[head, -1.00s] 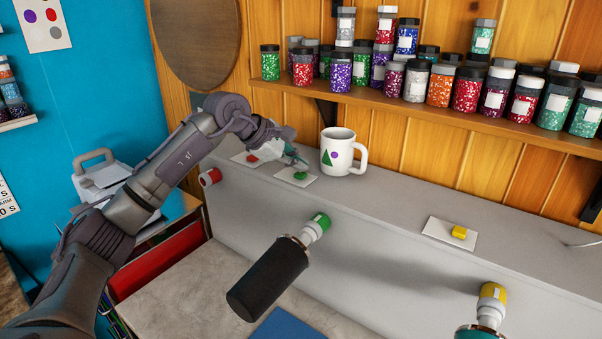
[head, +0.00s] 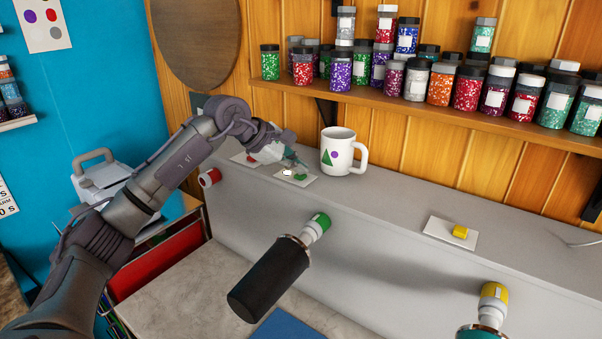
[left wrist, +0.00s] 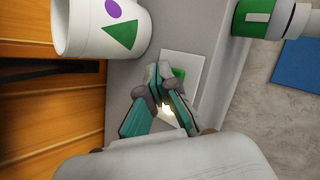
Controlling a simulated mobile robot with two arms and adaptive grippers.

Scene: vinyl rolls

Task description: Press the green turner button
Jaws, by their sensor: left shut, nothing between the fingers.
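The green turner button (head: 300,177) sits on a white plate (head: 311,180) on top of the grey ledge, just left of the mug. It also shows in the left wrist view (left wrist: 179,73), partly hidden behind my fingers. My left gripper (head: 294,163) is shut and empty, its fingertips over the plate at the green button. In the left wrist view its fingertips (left wrist: 162,72) overlap the button's edge; I cannot tell whether they touch it. A bright whitish spot (head: 287,172) shows on the plate beside the button. My right gripper is not in view.
A white mug (head: 340,158) stands close to the right of the plate. A red button (head: 251,158) is partly behind my gripper, and a yellow button (head: 460,232) is farther right. A black roll on a green-ended turner (head: 268,280) projects below. Jars fill the shelf above.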

